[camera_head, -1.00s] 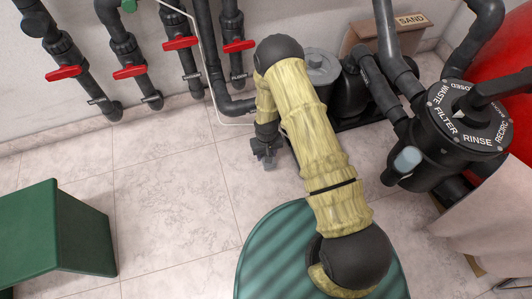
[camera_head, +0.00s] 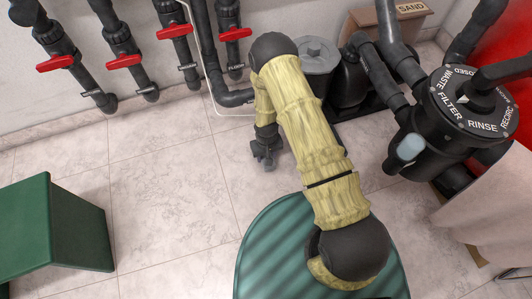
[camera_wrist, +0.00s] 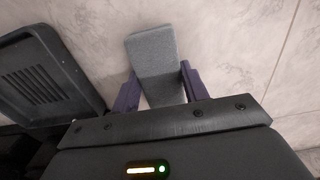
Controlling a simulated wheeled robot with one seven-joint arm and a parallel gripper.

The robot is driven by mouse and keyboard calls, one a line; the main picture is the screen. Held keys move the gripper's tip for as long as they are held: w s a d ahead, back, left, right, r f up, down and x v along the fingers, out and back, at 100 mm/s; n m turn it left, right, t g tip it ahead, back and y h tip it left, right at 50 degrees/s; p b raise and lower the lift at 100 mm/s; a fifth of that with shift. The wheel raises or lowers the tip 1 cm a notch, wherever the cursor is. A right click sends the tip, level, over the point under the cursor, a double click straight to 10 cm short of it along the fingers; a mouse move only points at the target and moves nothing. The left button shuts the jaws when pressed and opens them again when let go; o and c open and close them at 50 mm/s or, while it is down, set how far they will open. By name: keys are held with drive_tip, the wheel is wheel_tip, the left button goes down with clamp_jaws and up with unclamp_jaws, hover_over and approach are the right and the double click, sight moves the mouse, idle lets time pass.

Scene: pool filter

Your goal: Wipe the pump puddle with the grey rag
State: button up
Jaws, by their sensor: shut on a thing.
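My gripper (camera_wrist: 156,88) is shut on the grey rag (camera_wrist: 155,60), which shows as a folded grey block between the two purple fingers in the wrist view. In the head view my gripper (camera_head: 264,150) hangs low over the pale floor tiles, to the left of the pump (camera_head: 350,85). The rag is too small to make out clearly there. I cannot make out a puddle in either view; the floor beside the pump is partly hidden by my arm.
A black slotted tray or base (camera_wrist: 45,75) lies left of the rag in the wrist view. Pipes with red valve handles (camera_head: 124,61) line the wall. A green box (camera_head: 50,225) stands at left, a filter valve (camera_head: 470,105) at right. The middle-left floor (camera_head: 165,180) is clear.

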drive_tip(key=shift+f+b, duration=0.45)
drive_tip(key=shift+f, duration=0.3)
idle(0.3)
drive_tip(key=shift+w+a+r, duration=0.1)
drive_tip(key=shift+w+a, duration=0.1)
drive_tip(key=shift+w, duration=0.4)
drive_tip(key=shift+w+a+r, duration=0.1)
drive_tip(key=shift+w+a, duration=0.05)
drive_tip(key=shift+w, duration=0.45)
drive_tip(key=shift+s+d+f+p, duration=0.15)
drive_tip(key=shift+s+p, duration=0.1)
drive_tip(key=shift+s, duration=0.3)
drive_tip(key=shift+s+d+r+p, duration=0.15)
drive_tip(key=shift+s+p, duration=0.1)
drive_tip(key=shift+s, duration=0.3)
drive_tip(key=shift+s+f, duration=0.1)
drive_tip(key=shift+f, duration=0.15)
